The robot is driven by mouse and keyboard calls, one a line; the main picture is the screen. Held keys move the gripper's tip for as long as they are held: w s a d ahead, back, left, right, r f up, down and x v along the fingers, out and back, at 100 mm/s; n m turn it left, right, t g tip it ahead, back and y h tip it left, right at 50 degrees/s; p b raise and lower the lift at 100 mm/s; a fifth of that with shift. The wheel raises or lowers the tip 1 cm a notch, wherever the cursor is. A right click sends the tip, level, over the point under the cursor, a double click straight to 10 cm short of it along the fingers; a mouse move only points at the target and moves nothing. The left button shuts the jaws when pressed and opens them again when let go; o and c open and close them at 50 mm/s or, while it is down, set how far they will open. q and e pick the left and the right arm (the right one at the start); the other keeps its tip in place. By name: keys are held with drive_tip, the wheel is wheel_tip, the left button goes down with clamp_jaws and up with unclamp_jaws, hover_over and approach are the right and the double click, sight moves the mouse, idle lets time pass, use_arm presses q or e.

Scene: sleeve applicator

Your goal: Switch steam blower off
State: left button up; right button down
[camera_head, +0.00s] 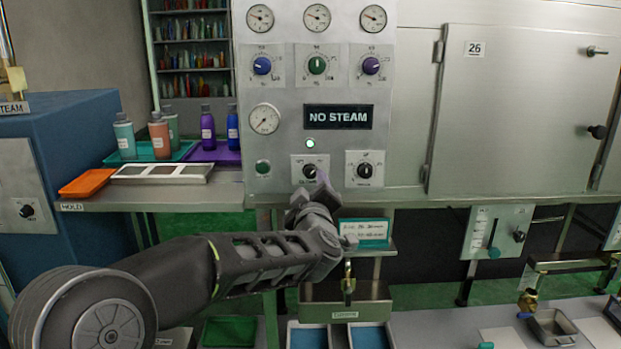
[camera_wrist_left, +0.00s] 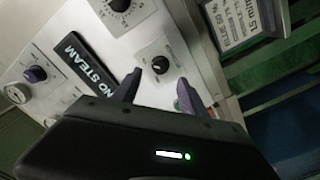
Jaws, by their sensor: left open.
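The steam control panel (camera_head: 283,125) carries a lit display (camera_head: 338,117) reading NO STEAM. Below it, a small lamp (camera_head: 310,143) glows pale green. Under the lamp is a black rotary knob (camera_head: 310,171) on a white plate; its small lettering is hard to read. My left gripper (camera_head: 318,181) is just in front of this knob and partly covers its plate. In the left wrist view, the fingers of my left gripper (camera_wrist_left: 160,93) are open, with the black knob (camera_wrist_left: 160,65) just beyond the gap between them. Contact cannot be told. My right gripper is not in view.
A second black knob (camera_head: 364,170) sits close on the right. A teal-framed sign (camera_head: 365,231) hangs below the panel. Bottles and trays stand on the left shelf, including an orange tray (camera_head: 86,182). A steel cabinet door (camera_head: 520,110) is at the right.

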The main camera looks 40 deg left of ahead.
sight(310, 175)
use_arm(q)
drive_tip(key=x, duration=0.6)
drive_tip(key=shift+w+a+f, duration=0.1)
drive_tip(key=shift+w+a, duration=0.1)
drive_tip(key=shift+w, duration=0.05)
clamp_jaws()
idle(0.3)
